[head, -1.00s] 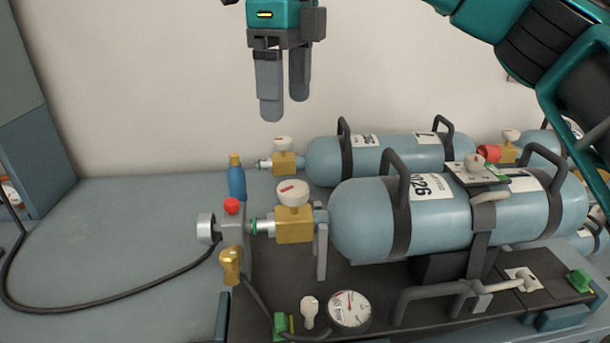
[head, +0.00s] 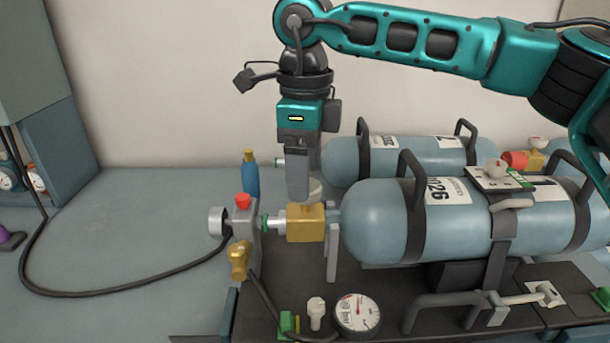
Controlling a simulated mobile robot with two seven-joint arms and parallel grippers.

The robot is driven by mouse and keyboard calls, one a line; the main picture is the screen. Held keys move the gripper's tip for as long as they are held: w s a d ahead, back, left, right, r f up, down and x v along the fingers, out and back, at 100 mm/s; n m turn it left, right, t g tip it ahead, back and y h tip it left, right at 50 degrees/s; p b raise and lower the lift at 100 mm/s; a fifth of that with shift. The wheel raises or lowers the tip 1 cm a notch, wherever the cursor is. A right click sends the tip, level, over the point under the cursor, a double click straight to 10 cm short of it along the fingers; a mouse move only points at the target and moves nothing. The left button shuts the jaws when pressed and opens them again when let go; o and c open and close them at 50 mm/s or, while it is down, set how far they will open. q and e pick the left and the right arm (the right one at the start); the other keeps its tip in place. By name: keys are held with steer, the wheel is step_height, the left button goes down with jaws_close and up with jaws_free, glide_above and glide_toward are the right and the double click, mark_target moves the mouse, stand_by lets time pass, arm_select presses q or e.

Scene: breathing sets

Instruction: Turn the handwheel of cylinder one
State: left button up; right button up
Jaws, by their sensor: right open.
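The front cylinder (head: 385,222) is pale blue and lies on its side, with a brass valve (head: 305,224) at its left end. Its white handwheel (head: 316,191) sits on top of the valve and is mostly hidden behind my right gripper. My right gripper (head: 303,192) points down, open, its fingers at the handwheel; one finger is in front of it and the other is largely hidden. I cannot tell if they touch it. A second cylinder (head: 405,155) lies behind, its valve hidden by the gripper. No label reading "one" is legible. My left gripper is not in view.
A grey regulator block with a red knob (head: 243,201) and a blue bottle (head: 251,178) stand left of the valve. A pressure gauge (head: 357,314) is in front. A black hose (head: 120,292) curves over the clear left bench.

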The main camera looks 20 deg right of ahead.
steer(key=shift+f, duration=0.85)
steer(key=shift+c, duration=0.2)
steer(key=c, duration=1)
steer(key=shift+m, duration=0.4)
steer(key=shift+m+b, duration=0.65)
steer(key=shift+m, duration=0.25)
steer(key=shift+m+b, duration=0.4)
steer(key=shift+m, duration=1.3)
